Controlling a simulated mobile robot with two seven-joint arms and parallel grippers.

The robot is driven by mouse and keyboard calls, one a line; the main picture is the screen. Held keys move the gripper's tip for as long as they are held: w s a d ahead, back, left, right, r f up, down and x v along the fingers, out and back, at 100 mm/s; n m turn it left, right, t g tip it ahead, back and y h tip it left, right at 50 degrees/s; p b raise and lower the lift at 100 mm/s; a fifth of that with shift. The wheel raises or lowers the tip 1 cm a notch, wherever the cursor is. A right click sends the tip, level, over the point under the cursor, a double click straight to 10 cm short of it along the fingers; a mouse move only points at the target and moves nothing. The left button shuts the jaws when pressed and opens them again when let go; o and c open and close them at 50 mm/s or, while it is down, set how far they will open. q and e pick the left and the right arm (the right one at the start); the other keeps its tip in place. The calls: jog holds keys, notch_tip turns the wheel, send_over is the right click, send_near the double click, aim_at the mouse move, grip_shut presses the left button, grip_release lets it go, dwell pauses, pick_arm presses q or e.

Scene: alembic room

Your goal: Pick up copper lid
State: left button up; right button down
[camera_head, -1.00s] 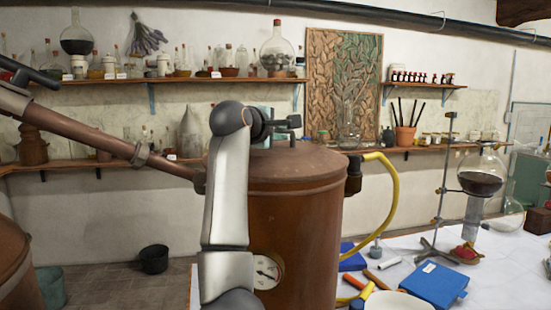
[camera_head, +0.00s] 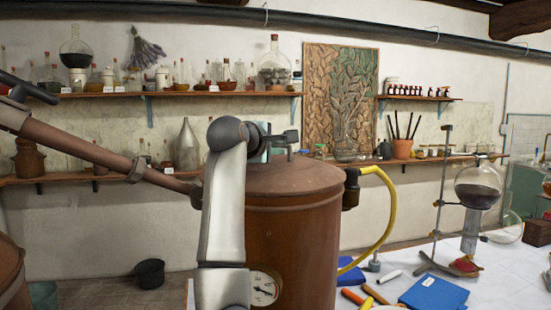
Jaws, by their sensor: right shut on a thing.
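The copper lid (camera_head: 305,178) is a reddish-brown, slightly domed cover on top of the large copper vessel (camera_head: 300,235). It looks level, and I see no clear gap between it and the vessel. My right gripper (camera_head: 290,136) is at the top centre of the lid, shut on it at its top. The gripped part is small and mostly hidden by the fingers and the wrist. My grey arm stands in front of the vessel and covers its left side. My left gripper is not in view.
A copper pipe (camera_head: 95,155) runs down from the left towards the vessel. A yellow hose (camera_head: 391,215) curves from the vessel's right side. The white table (camera_head: 515,275) at the right holds a blue book (camera_head: 435,293) and a flask on a stand (camera_head: 478,190). Shelves line the wall.

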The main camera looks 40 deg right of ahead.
jog(key=shift+r, duration=0.25)
jog(key=shift+r, duration=0.2)
jog(key=s+a+r, duration=0.3)
jog(key=a+r, duration=0.3)
jog(key=s+a+r+b, duration=0.1)
jog(key=s+a+r, duration=0.2)
jog(key=a+r, duration=0.3)
jog(key=shift+a+r, duration=0.15)
jog(key=shift+a, duration=0.25)
jog(key=c, duration=1.5)
grip_release()
grip_shut()
jog(key=shift+w, duration=0.1)
